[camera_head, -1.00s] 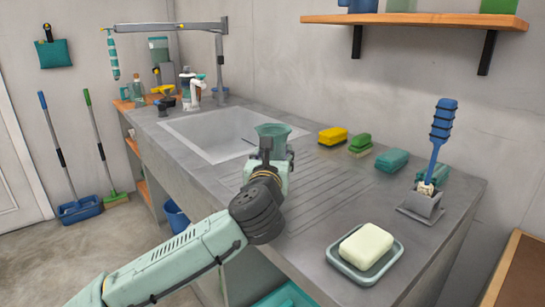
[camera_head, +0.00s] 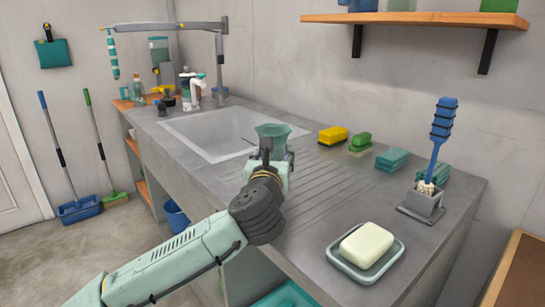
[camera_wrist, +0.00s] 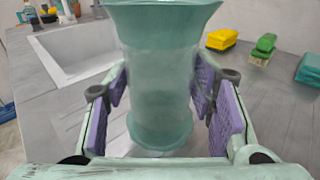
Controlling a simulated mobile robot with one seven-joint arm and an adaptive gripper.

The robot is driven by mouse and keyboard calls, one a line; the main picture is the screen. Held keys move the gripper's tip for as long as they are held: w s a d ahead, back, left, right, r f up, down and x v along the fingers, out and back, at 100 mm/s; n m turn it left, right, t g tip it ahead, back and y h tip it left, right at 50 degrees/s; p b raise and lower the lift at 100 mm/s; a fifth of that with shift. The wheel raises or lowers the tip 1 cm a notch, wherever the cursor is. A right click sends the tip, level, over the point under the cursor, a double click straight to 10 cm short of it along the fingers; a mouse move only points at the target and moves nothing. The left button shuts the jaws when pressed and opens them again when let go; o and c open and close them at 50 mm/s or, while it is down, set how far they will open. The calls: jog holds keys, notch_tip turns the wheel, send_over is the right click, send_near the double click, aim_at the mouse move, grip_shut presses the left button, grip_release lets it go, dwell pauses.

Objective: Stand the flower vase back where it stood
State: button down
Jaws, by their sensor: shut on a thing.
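The flower vase (camera_wrist: 160,85) is a translucent green, flared vessel with a wide rim and a rounded foot. In the wrist view it stands upright between the purple pads of my gripper (camera_wrist: 160,110), which is shut on it. In the head view the vase's rim (camera_head: 273,131) shows above my gripper (camera_head: 271,160), over the ribbed drainboard just right of the sink. Most of its body is hidden behind my gripper there. I cannot tell whether its foot touches the counter. No flowers show in it.
The sink (camera_head: 215,135) lies left of the vase. Yellow sponges (camera_head: 333,135), a green brush (camera_head: 361,142) and teal sponges (camera_head: 391,159) line the wall side. A soap dish (camera_head: 345,267) and a blue-handled brush in a holder (camera_head: 423,203) stand nearer. The ribbed drainboard (camera_head: 325,190) is clear.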

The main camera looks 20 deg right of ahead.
jog(key=shift+f+b, duration=0.45)
dwell(0.5)
jog(key=c, duration=0.6)
grip_release()
jog(key=shift+c, duration=0.2)
jog(key=shift+f, duration=0.1)
jog(key=c, duration=0.4)
jog(key=shift+o, duration=0.2)
jog(key=shift+s, duration=0.15)
jog(key=shift+v, duration=4.15)
